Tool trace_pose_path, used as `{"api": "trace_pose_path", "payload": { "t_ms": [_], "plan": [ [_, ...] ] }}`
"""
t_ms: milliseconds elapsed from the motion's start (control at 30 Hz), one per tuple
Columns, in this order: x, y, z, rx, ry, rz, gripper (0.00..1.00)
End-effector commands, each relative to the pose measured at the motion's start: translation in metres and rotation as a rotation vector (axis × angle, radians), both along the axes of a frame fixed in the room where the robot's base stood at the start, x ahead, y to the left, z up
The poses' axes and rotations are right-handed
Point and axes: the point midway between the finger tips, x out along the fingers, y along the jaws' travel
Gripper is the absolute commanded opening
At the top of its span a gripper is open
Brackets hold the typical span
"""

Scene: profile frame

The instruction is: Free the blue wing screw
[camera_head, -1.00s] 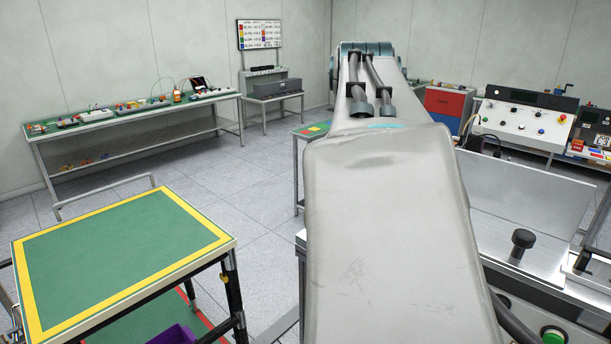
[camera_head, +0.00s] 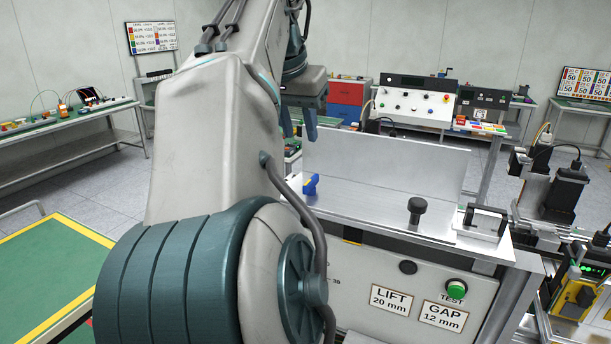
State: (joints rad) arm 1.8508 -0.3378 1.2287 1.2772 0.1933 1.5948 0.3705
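The blue wing screw (camera_head: 311,185) shows as a small blue piece at the left end of the metal bench top (camera_head: 370,208), in front of an upright grey panel (camera_head: 385,165). Its exact shape and seating are too small to tell. My gripper (camera_head: 298,124) hangs fingers-down above and slightly left of the blue piece, apart from it in the picture. Its two fingers stand apart with nothing visible between them. My arm covers the area left of the bench.
A black knob (camera_head: 416,207) stands on the bench top, with a black handle (camera_head: 485,219) to its right. The bench front carries a green button (camera_head: 456,289) and LIFT and GAP labels. A green-topped table (camera_head: 45,275) stands at left. More equipment (camera_head: 560,190) stands at right.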

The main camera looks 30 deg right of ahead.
Motion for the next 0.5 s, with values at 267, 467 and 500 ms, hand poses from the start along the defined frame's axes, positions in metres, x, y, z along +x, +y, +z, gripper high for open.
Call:
{"api": "trace_pose_path", "payload": {
  "t_ms": [267,467,500],
  "plan": [
    [0.012,-0.017,-0.054,0.001,0.004,-0.004,0.33],
    [0.022,-0.029,-0.089,0.001,0.003,-0.003,0.33],
    [0.023,-0.030,-0.095,0.001,0.004,-0.002,0.33]
  ]
}}
